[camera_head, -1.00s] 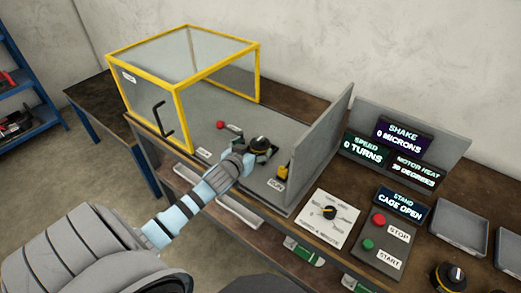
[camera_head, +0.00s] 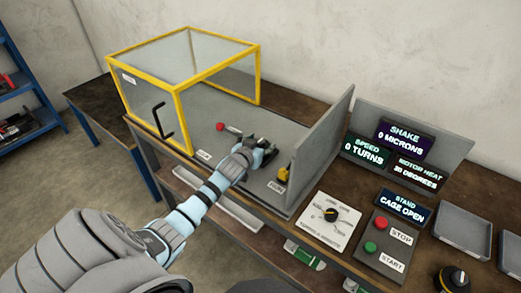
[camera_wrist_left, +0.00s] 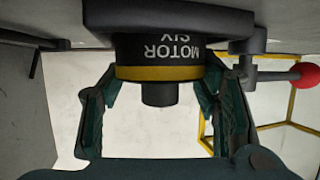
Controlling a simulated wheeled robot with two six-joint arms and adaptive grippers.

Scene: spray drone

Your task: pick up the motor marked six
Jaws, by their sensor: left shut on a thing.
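The motor marked six (camera_wrist_left: 160,72) is black with a yellow band and a shaft stub. Its white lettering reads upside down in the left wrist view. It is against a dark grey mount plate (camera_wrist_left: 170,18). My left gripper (camera_wrist_left: 162,68) is shut on the motor, one finger on each side. In the head view my left gripper (camera_head: 264,146) is over the grey bed of the test stand, and it hides most of the motor. I cannot tell whether the motor is clear of its mount. My right gripper is not in view.
A yellow-framed clear cage (camera_head: 184,92) stands open left of the gripper. A red knob (camera_head: 220,127) and a yellow part (camera_head: 283,174) flank it. A grey upright panel (camera_head: 322,150) is to the right. Another motor (camera_head: 454,279) sits at lower right near a grey tray (camera_head: 463,225).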

